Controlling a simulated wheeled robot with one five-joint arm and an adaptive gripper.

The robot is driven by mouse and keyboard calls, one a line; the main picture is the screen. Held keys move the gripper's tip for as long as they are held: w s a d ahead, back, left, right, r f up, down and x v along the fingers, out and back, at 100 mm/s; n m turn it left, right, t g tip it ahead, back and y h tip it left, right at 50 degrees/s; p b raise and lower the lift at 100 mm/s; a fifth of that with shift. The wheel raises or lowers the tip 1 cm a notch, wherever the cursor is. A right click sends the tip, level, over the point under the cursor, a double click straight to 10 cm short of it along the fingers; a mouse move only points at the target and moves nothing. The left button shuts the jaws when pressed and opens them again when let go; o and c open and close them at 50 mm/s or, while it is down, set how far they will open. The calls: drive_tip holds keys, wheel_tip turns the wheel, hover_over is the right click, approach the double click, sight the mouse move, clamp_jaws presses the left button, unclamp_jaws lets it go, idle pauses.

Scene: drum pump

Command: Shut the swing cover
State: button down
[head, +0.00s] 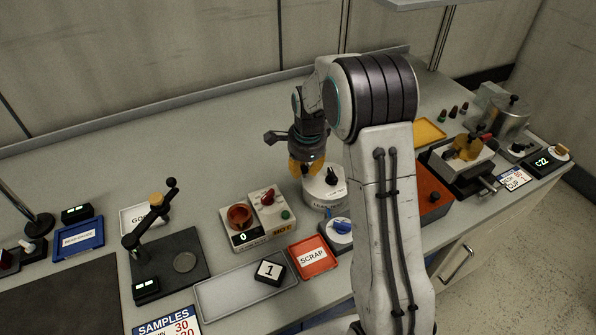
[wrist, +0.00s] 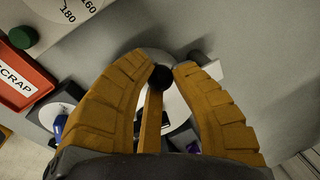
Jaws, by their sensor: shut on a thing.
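My gripper (head: 306,168) reaches down at a white round unit (head: 322,203) in the middle of the bench. In the wrist view its two yellow fingers (wrist: 160,75) close around a small black ball knob (wrist: 161,80). A narrow yellow bar (wrist: 152,122) runs from the knob toward my palm. White surface of the unit shows behind the knob. A black knob (head: 331,176) stands on top of the unit in the head view. I cannot make out the swing cover's outline or how far it is open; my fingers and arm hide part of the unit.
A box with a red cup and red knob (head: 268,197) stands left of the unit. A red SCRAP tray (head: 313,257) and a blue-knobbed dial (head: 341,227) lie in front. The bench behind is clear.

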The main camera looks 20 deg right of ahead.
drive_tip(key=shift+f, duration=0.1)
drive_tip(key=c, duration=1.1)
unclamp_jaws()
drive_tip(key=shift+a, duration=0.1)
drive_tip(key=shift+o, duration=0.2)
wheel_tip(320, 180, up, 12)
drive_tip(key=s, duration=0.2)
drive_tip(key=shift+s+a+f, duration=0.1)
